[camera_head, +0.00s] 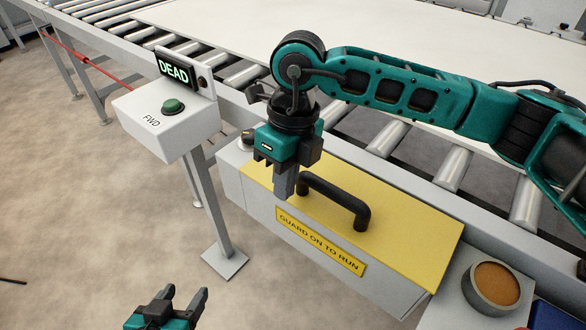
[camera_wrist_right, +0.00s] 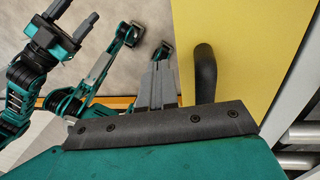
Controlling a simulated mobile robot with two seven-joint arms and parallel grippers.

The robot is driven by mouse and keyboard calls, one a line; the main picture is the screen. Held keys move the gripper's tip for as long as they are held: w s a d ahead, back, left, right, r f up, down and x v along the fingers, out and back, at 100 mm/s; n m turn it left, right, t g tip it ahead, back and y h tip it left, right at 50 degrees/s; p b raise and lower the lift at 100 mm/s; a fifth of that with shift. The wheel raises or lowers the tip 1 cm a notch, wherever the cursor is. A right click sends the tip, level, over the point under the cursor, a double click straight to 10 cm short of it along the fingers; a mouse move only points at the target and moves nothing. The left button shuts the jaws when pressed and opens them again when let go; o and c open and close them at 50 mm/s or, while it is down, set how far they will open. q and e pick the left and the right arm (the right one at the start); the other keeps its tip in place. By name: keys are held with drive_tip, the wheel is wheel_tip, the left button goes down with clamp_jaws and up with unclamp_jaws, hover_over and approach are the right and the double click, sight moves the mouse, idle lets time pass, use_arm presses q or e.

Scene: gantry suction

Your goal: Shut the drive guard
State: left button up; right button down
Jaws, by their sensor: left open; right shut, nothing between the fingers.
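The drive guard (camera_head: 415,235) has a yellow top, a grey front and a label reading GUARD ON TO RUN. It lies flat beside the conveyor, with no clear gap visible along its front. A black handle (camera_head: 350,209) stands on its top; it also shows in the right wrist view (camera_wrist_right: 205,72). My right gripper (camera_head: 284,192) is shut and empty, pointing down over the guard just left of the handle. Its fingers (camera_wrist_right: 157,85) look close beside the handle; I cannot tell if they touch. My left gripper (camera_head: 182,298) is open and empty, low in front of the guard.
A control box (camera_head: 165,118) with a green button and a display (camera_head: 174,71) reading DEAD stands on a post to the left. The roller conveyor (camera_head: 380,138) runs behind the guard. A round brown-topped cup (camera_head: 496,285) sits at right. The floor at left is clear.

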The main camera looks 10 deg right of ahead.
use_arm(q)
drive_tip(key=shift+s+a+f+b, duration=0.1)
drive_tip(key=shift+s+f+b, duration=0.05)
drive_tip(key=shift+f+b, duration=1)
drive_tip(key=shift+s+a+f+b, duration=0.1)
drive_tip(key=shift+f+b, duration=0.65)
drive_tip(key=shift+f, duration=0.7)
use_arm(e)
drive_tip(key=shift+s+a+f+t+h, duration=0.15)
drive_tip(key=shift+f+t+h, duration=0.25)
drive_tip(key=shift+f, duration=0.4)
drive_tip(key=shift+s+a+f+t+h, duration=0.15)
drive_tip(key=shift+a+f+t+h, duration=0.2)
drive_tip(key=shift+f, duration=0.5)
drive_tip(key=shift+s+f+t+h, duration=0.2)
drive_tip(key=shift+f+h, duration=0.25)
drive_tip(key=shift+f, duration=0.35)
drive_tip(key=shift+w+r, duration=0.1)
